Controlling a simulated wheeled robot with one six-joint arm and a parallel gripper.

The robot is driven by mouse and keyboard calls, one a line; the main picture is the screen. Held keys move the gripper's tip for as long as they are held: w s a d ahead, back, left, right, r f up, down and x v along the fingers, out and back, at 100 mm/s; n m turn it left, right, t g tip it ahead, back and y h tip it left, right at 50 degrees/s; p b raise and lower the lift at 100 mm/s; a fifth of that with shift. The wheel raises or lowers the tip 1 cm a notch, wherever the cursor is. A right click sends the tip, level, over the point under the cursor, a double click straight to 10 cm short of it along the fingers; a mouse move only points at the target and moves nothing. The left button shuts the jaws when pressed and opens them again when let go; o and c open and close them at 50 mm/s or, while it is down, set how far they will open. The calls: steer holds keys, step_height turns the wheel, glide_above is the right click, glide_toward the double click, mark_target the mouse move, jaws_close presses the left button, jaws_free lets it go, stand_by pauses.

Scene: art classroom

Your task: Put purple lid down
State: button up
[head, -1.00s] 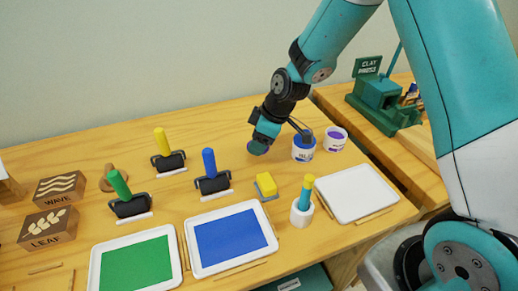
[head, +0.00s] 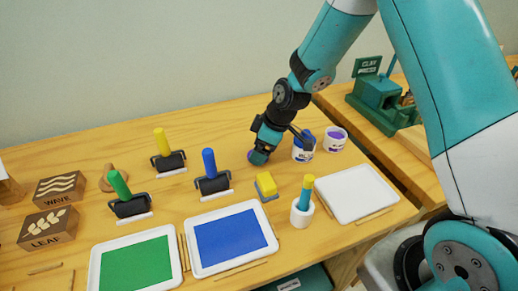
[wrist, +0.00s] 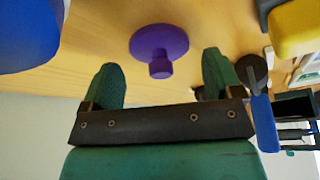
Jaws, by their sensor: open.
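The purple lid (wrist: 160,44) is a round disc with a small knob. In the wrist view it appears to lie flat on the wooden table, knob towards my gripper (wrist: 160,72). The two green fingers are spread apart with clear space between them and the lid; nothing is held. In the head view my gripper (head: 259,157) is low over the table, left of the blue-lidded jar, and only a sliver of the purple lid (head: 251,155) shows beside it. The open jar with purple paint (head: 335,140) stands right of the blue-lidded jar.
The blue-lidded jar (head: 303,148) stands close to the right of my gripper. The blue-handled roller (head: 211,175) and yellow block (head: 266,186) are nearer the front. A white tray (head: 356,193) lies at right. The table behind the rollers is clear.

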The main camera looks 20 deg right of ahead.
steer(key=v, duration=1)
steer(key=s+a+r+m+p, duration=0.1)
steer(key=s+a+r, duration=0.1)
steer(key=s+r, duration=0.3)
steer(key=s+a+r+m+g+p, duration=0.1)
steer(key=s+r, duration=0.4)
steer(key=s, duration=0.6)
steer(key=s+a+r+m+g+p, duration=0.1)
steer(key=s+a+r+m+p, duration=0.1)
steer(key=s+a+r, duration=0.3)
steer(key=s+r, duration=0.1)
steer(key=s, duration=0.2)
steer(key=shift+s+m, duration=0.4)
steer(key=shift+r, duration=0.15)
